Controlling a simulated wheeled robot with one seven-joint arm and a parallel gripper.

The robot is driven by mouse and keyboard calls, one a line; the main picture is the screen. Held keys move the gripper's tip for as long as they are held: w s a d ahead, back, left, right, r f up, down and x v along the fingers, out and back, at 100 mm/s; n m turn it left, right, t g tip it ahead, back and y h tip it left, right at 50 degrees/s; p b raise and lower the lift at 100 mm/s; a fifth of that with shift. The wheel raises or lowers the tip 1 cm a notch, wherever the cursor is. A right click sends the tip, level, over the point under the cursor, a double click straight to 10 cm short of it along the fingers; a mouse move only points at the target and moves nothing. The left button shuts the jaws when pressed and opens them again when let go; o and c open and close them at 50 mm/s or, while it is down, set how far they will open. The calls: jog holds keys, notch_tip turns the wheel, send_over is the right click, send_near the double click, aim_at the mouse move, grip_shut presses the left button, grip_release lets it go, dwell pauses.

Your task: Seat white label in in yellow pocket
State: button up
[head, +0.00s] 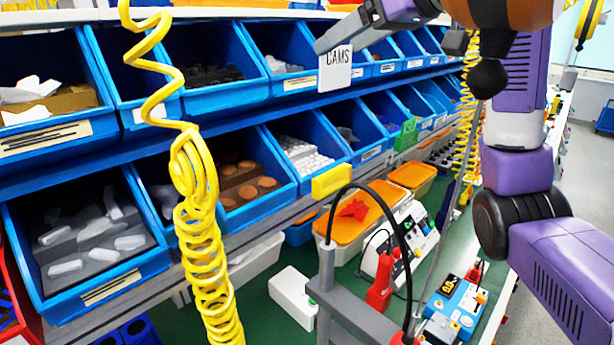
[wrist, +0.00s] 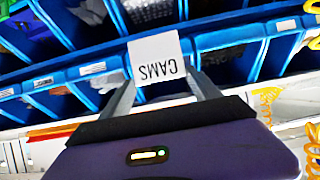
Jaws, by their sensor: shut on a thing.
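The white label (head: 336,66) reads CAMS and hangs from my gripper (head: 328,44) in front of the upper bin row. In the wrist view, the label (wrist: 157,58) sits between the two fingertips of my gripper (wrist: 160,84), its text upside down. My gripper is shut on it. The yellow pocket (head: 332,180) is on the front edge of the lower bin row, below the label in the head view and apart from it. I cannot make out the yellow pocket in the wrist view.
Blue bins (head: 228,70) fill two rows of the rack. A green pocket (head: 406,135) is farther right on the lower row. A yellow coiled hose (head: 205,265) hangs at the front left. A grey frame with a black cable (head: 345,300) stands below on the green bench.

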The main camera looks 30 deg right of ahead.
notch_tip(320, 180, down, 20)
jog(key=shift+r+p, duration=0.25)
jog(key=shift+p, duration=0.1)
jog(key=o, duration=1.3)
jog(key=shift+s+r, duration=0.1)
jog(key=v, duration=1.1)
jog(key=shift+s+d+r+b, duration=0.1)
jog(key=shift+s+r+b, duration=0.05)
jog(key=shift+s+b, duration=0.25)
